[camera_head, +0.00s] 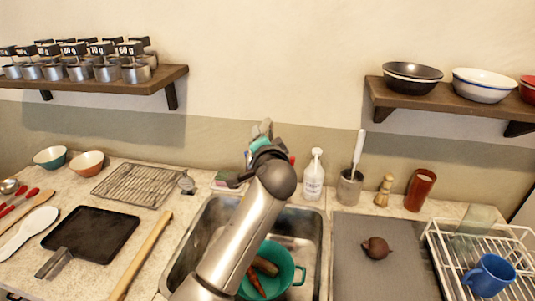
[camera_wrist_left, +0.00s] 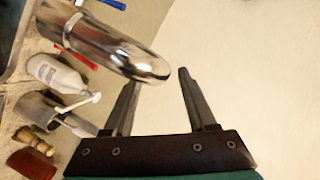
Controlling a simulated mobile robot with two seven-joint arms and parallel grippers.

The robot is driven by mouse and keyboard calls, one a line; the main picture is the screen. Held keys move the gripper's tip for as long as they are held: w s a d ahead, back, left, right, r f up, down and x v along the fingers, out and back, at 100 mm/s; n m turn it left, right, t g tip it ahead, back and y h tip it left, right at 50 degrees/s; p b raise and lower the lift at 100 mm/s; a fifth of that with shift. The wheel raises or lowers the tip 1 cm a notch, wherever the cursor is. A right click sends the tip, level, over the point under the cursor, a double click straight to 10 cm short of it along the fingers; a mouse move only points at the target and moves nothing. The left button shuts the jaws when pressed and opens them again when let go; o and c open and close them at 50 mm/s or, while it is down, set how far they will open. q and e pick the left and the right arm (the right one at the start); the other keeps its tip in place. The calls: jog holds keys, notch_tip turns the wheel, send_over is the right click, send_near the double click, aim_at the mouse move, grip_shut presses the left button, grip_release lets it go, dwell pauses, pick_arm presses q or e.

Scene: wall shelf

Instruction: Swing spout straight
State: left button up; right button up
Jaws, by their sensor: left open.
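The chrome spout (camera_wrist_left: 110,45) fills the upper left of the left wrist view, a thick shiny tube with its rounded end pointing right and slightly down. My left gripper (camera_wrist_left: 158,78) is open. The spout's end lies at its fingertips, overlapping the left finger in the picture and reaching into the gap; I cannot tell whether they touch. In the head view my left gripper (camera_head: 262,131) is above the back of the sink (camera_head: 196,232), and my arm hides most of the faucet. My right gripper is not in view.
A green colander (camera_head: 291,256) with vegetables sits in the sink. Wall shelves (camera_head: 150,86) hang above on both sides.

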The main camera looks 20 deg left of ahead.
pick_arm(q)
jog(key=v, duration=1)
jog(key=shift+s, duration=0.35)
jog(key=shift+d+r, duration=0.1)
jog(key=shift+d, duration=0.05)
